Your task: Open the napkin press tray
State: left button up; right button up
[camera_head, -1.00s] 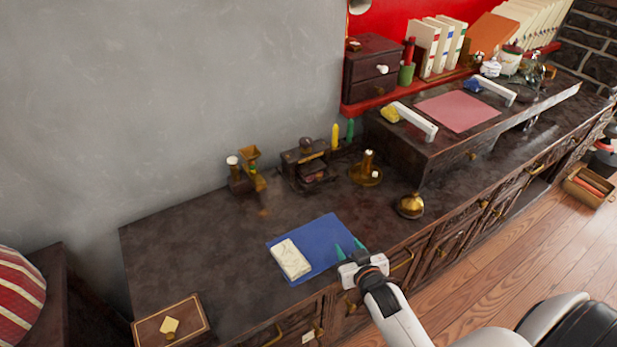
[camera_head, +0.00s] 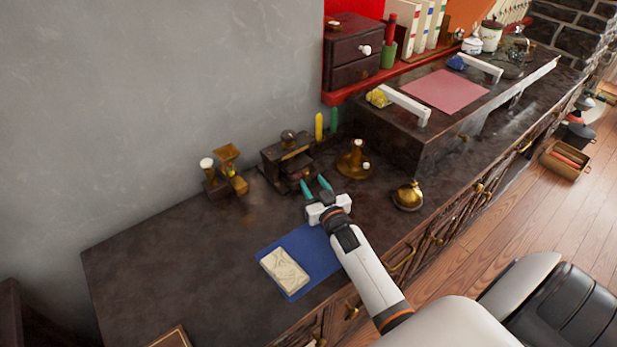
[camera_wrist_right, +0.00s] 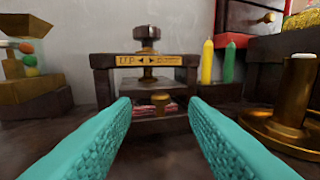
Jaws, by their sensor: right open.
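The napkin press (camera_head: 288,160) is a dark wooden frame with a screw on top, standing near the wall on the dark cabinet top. In the right wrist view the press (camera_wrist_right: 148,62) is straight ahead, with a label on its top beam. A small brass knob (camera_wrist_right: 160,100) shows low at its front, with reddish folded cloth (camera_wrist_right: 138,108) behind it. My right gripper (camera_head: 316,187) is open and empty, its teal fingers pointing at the press front from a short distance. In the wrist view the fingers stand either side of the knob, nearer the camera. My left gripper is out of view.
A brass candlestick (camera_head: 354,162) stands right of the press, with yellow (camera_head: 319,126) and green candles behind. A brass grinder-like item (camera_head: 228,168) stands left. A blue cloth (camera_head: 318,250) with a cream block (camera_head: 284,268) lies in front. The left cabinet top is clear.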

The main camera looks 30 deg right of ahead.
aim_at(307, 174)
jog(key=shift+w+d, duration=0.2)
jog(key=shift+w, duration=0.7)
jog(key=shift+w+d, duration=0.2)
jog(key=shift+w, duration=0.7)
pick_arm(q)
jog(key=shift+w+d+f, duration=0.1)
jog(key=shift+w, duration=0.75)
pick_arm(e)
jog(key=c, duration=0.8)
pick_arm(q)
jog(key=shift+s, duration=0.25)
pick_arm(e)
grip_shut()
jog(key=shift+s, duration=0.1)
